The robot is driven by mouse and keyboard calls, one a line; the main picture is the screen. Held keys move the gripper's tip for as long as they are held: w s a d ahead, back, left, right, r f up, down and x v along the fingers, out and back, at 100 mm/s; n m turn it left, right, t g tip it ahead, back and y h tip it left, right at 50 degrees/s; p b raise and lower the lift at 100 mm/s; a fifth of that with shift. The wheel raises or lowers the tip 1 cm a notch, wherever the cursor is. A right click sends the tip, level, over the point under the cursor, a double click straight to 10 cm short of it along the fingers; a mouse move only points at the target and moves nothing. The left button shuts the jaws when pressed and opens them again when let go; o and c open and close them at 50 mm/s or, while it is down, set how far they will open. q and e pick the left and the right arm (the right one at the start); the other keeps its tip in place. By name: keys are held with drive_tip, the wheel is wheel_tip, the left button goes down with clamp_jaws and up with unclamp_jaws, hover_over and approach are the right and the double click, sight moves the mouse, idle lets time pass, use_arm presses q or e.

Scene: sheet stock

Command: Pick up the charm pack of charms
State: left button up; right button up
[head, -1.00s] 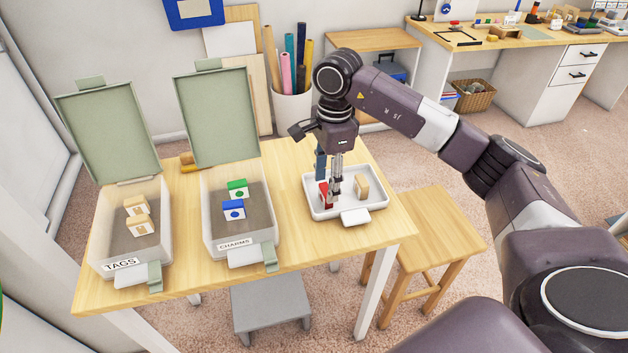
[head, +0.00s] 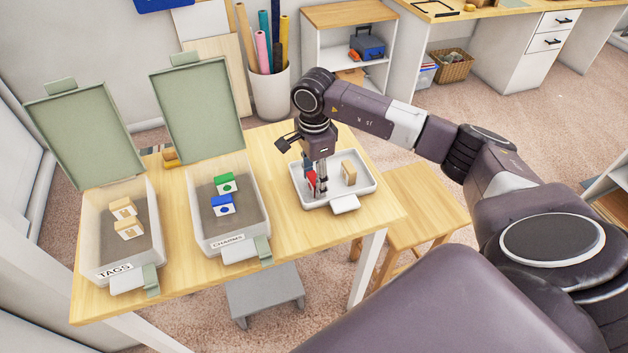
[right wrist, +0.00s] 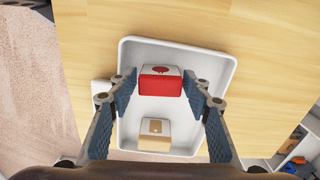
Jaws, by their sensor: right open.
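The red-and-white charm pack (head: 311,182) stands in the white tray (head: 358,195) on the table, partly hidden by my gripper in the head view. In the right wrist view the pack (right wrist: 161,82) shows a red front and a red mark on its white top. My right gripper (right wrist: 165,85) is open above the tray, with one fingertip on each side of the pack. Gaps show between the fingers and the pack. My left gripper is not in view.
A tan pack (head: 349,172) shares the tray. An open CHARMS box (head: 233,244) holds a green pack (head: 226,184) and a blue pack (head: 223,206). An open TAGS box (head: 118,268) holds two tan packs. Bare tabletop lies between the CHARMS box and the tray.

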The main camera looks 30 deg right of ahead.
drive_tip(key=c, duration=0.6)
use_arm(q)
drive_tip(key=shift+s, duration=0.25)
use_arm(e)
drive_tip(key=shift+r, duration=0.1)
drive_tip(key=shift+c, duration=0.6)
